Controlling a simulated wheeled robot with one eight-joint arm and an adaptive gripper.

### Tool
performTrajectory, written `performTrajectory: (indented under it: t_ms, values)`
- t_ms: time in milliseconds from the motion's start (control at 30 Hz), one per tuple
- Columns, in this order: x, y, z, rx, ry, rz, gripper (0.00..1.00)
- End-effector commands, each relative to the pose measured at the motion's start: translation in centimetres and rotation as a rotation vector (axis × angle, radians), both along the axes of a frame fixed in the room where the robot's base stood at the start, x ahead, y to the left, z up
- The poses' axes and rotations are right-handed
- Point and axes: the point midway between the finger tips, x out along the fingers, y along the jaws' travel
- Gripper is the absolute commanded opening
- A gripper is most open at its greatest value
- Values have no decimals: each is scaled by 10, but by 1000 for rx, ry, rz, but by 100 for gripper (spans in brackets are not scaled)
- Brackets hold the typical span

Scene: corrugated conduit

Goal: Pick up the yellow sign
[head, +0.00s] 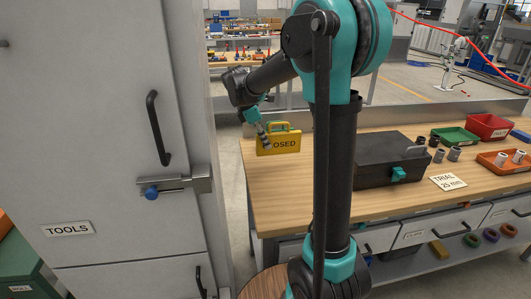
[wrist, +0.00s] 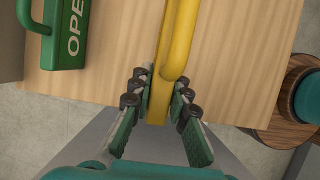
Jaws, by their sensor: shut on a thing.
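The yellow sign (head: 283,144) is a small upright panel with dark lettering, partly covered, of which "OSED" is readable. It is at the left end of the wooden bench in the head view. My gripper (head: 265,141) is at its left part. In the wrist view the yellow sign (wrist: 181,38) is seen from above, edge-on, with its curved handle to the right. There my gripper (wrist: 158,92) has its fingers on both sides of the sign, shut on it. I cannot tell whether its bottom edge touches the bench.
A green "OPEN" sign (wrist: 68,40) with a handle is left of the yellow one in the wrist view. On the bench (head: 275,184) are a black case (head: 380,166), a "TRIAL 25 mm" card (head: 448,182) and coloured bins. A grey tools cabinet (head: 90,120) stands left.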

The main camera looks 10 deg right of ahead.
Motion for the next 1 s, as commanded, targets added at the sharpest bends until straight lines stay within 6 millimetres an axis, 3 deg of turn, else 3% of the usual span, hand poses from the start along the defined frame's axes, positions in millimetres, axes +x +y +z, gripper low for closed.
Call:
performTrajectory:
  t_ms: [200,500,700,1000]
  values:
    - [0,0,62,0,0,0,0]
    - [0,0,119,0,0,0,0]
    - [0,0,134,0,0,0,0]
    - [0,0,136,0,0,0,0]
